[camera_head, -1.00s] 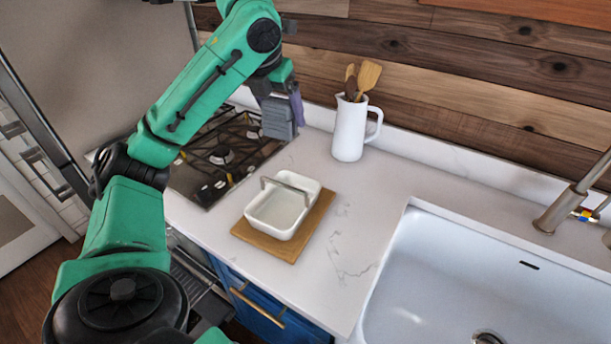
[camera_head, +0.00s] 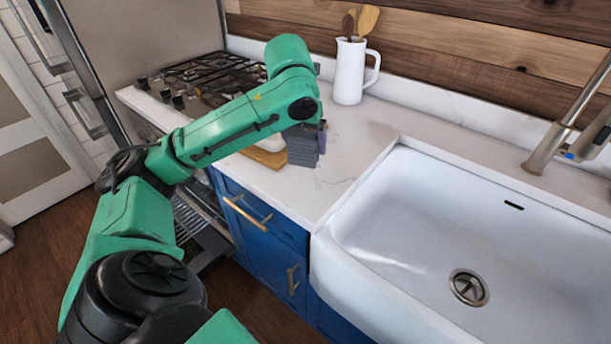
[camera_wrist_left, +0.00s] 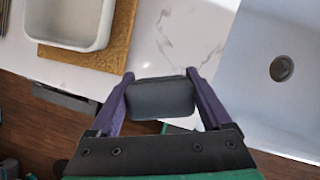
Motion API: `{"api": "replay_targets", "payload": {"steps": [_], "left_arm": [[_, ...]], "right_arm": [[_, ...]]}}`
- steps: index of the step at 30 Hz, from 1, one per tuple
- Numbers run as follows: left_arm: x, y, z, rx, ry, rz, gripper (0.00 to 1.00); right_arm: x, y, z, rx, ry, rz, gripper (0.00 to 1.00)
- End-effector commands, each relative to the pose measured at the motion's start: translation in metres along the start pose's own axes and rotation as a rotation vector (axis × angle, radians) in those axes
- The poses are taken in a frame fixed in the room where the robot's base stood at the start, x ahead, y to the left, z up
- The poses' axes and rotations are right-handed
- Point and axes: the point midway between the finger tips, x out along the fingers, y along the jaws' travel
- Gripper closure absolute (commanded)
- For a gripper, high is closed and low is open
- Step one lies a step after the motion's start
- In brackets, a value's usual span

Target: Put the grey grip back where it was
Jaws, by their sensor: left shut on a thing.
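The grey grip (camera_wrist_left: 160,98) is a dark grey rounded block, held between the two purple fingers of my left gripper (camera_wrist_left: 160,80) in the left wrist view. In the head view the grey grip (camera_head: 302,150) hangs at the end of my left arm, over the counter near its front edge, between the wooden board and the sink. It appears to be clear of the counter. One purple finger shows beside it; the rest of the gripper is mostly hidden. My right gripper is in neither current view.
The white dish (camera_wrist_left: 70,42) sits on a wooden board (camera_wrist_left: 112,60), largely behind my arm in the head view. The stove (camera_head: 205,75) is behind it. A white pitcher (camera_head: 349,75) with utensils stands at the back. The sink (camera_head: 430,220) is at right, with bare counter (camera_head: 365,125) beside it.

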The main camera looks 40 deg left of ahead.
Motion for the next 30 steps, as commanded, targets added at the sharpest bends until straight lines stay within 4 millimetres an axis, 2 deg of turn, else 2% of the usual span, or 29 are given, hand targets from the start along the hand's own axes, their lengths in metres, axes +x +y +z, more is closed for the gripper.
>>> {"api": "replay_targets", "payload": {"steps": [1,6,10,21,22,23,30], "left_arm": [[0.015,0.001,-0.007,0.002,0.004,0.004,0.74],[0.041,0.0,-0.018,0.001,0.003,0.002,0.74],[0.062,0.0,-0.026,0.001,0.002,0.002,0.74],[0.067,0.0,-0.028,0.001,-0.001,-0.001,0.74],[0.067,0.0,-0.028,0.001,-0.001,-0.001,0.1],[0.066,0.0,-0.028,0.001,-0.001,-0.001,0.0],[0.066,0.0,-0.027,0.0,-0.001,-0.001,0.0]], "right_arm": [[0.006,0.005,0.003,0.0,-0.003,0.006,0.25],[0.011,0.017,0.01,0.002,-0.014,0.024,0.25],[0.015,0.019,0.011,0.003,-0.015,0.026,0.25],[0.015,0.01,0.01,0.006,-0.013,0.014,0.25],[0.015,0.009,0.01,0.006,-0.013,0.012,0.25],[0.015,0.008,0.01,0.006,-0.013,0.011,0.25],[0.015,0.006,0.009,0.004,-0.012,0.009,0.25]]}}
